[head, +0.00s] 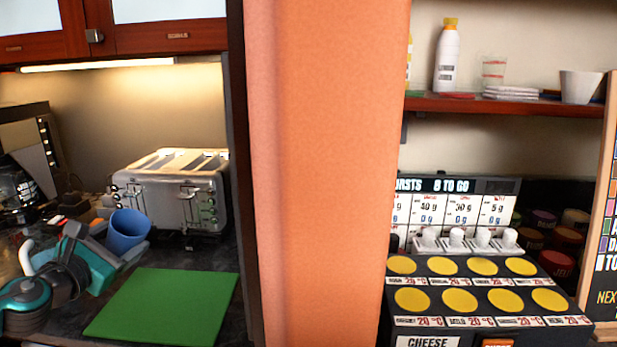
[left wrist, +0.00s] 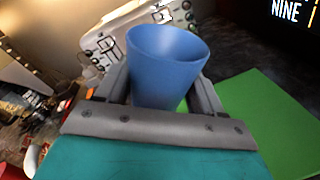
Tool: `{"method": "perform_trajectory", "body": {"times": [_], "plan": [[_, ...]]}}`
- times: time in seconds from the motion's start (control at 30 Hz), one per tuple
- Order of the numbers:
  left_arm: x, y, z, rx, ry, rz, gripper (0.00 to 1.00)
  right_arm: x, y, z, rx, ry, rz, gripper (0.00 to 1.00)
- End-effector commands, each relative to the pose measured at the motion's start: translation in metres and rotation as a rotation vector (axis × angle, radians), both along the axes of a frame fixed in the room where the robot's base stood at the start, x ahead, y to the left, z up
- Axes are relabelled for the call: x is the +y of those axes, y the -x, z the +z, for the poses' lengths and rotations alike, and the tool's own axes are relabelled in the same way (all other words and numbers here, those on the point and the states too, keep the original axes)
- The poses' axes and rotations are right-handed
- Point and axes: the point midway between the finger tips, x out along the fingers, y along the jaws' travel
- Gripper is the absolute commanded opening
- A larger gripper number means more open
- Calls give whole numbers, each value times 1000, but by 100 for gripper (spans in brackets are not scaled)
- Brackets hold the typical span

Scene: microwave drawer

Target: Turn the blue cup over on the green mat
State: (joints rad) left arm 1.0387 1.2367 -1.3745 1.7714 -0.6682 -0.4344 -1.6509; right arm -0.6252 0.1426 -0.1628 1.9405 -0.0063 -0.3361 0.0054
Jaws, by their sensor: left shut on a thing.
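The blue cup (head: 126,230) is held in my left gripper (head: 128,246) at the left of the head view, just left of the far part of the green mat (head: 165,306). The left wrist view shows the cup (left wrist: 168,62) between the two fingers (left wrist: 165,92), with its open mouth facing up and slightly tilted. The fingers are shut on its sides. The green mat (left wrist: 270,122) lies flat on the dark counter to the right of the cup in that view and is bare where it shows. My right gripper is in neither view.
A silver toaster (head: 172,190) stands behind the mat. An orange pillar (head: 325,170) and a dark panel edge bound the counter on the right. Clutter and a black jar (head: 18,190) are at the far left. Cabinets (head: 160,38) hang above.

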Motion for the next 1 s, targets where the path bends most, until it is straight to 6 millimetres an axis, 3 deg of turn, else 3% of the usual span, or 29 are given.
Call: {"method": "perform_trajectory", "body": {"times": [0.37, 0.7, 1.0], "plan": [[0, 0, 0, 17, 81, 0, 36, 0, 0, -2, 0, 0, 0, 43], [0, 0, -1, 111, 548, 0, 36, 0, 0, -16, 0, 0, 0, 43], [0, 0, 0, 117, 579, -1, 36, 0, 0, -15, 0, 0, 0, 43]]}}
